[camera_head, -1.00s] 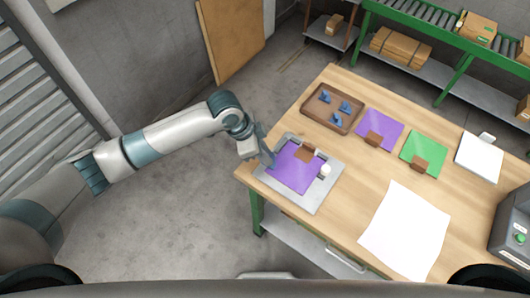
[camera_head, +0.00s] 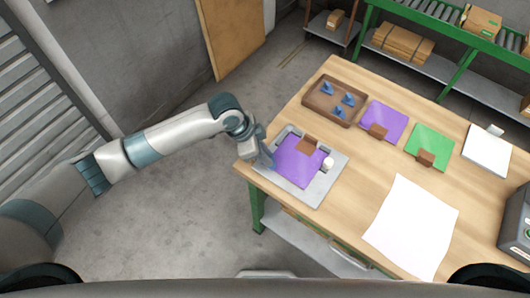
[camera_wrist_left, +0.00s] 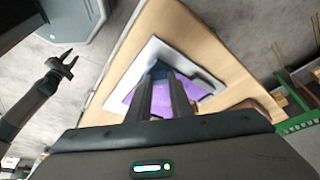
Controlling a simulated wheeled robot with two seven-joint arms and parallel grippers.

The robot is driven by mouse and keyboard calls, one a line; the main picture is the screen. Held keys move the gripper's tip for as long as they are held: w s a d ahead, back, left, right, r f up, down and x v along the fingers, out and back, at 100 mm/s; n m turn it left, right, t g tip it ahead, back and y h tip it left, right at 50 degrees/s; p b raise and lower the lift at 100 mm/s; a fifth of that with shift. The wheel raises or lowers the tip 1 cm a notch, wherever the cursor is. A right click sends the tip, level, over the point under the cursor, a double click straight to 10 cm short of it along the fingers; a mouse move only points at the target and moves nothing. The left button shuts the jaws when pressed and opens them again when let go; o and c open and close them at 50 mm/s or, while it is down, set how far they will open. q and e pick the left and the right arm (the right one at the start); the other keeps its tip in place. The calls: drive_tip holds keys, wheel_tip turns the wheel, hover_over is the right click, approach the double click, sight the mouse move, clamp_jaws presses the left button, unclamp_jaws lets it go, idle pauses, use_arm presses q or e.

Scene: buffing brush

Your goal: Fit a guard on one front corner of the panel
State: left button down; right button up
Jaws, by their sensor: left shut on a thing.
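The purple panel (camera_head: 299,163) lies flat on a grey fixture plate (camera_head: 310,195) at the table's near left corner. It also shows behind the fingers in the wrist view (camera_wrist_left: 193,88). My left gripper (camera_head: 267,158) is at the panel's left corner, shut on a small blue guard (camera_wrist_left: 159,70), which the fingers mostly hide. I cannot tell whether the guard is seated on the corner. Three blue guards (camera_head: 348,99) lie in a brown tray (camera_head: 314,112). My right gripper (camera_wrist_left: 65,62) shows at the left of the wrist view, fingers apart and empty.
A brown block (camera_head: 308,145) and a white knob (camera_head: 328,163) stand at the panel's edges. Another purple panel (camera_head: 386,118), a green panel (camera_head: 431,142) and a white sheet (camera_head: 411,225) lie to the right. A grey device (camera_head: 516,225) stands at the right edge.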

use_arm(q)
drive_tip(key=shift+p, duration=0.7)
idle(1.4)
drive_tip(key=shift+f, duration=0.45)
idle(1.0)
drive_tip(key=shift+f, duration=0.15)
idle(0.9)
drive_tip(key=shift+d+p, duration=0.2)
drive_tip(key=shift+p, duration=0.25)
idle(0.5)
drive_tip(key=c, duration=1)
unclamp_jaws()
drive_tip(key=shift+r+p, duration=2.4)
drive_tip(key=shift+r, duration=0.05)
drive_tip(key=shift+r+p, duration=0.75)
drive_tip(key=shift+r, duration=0.3)
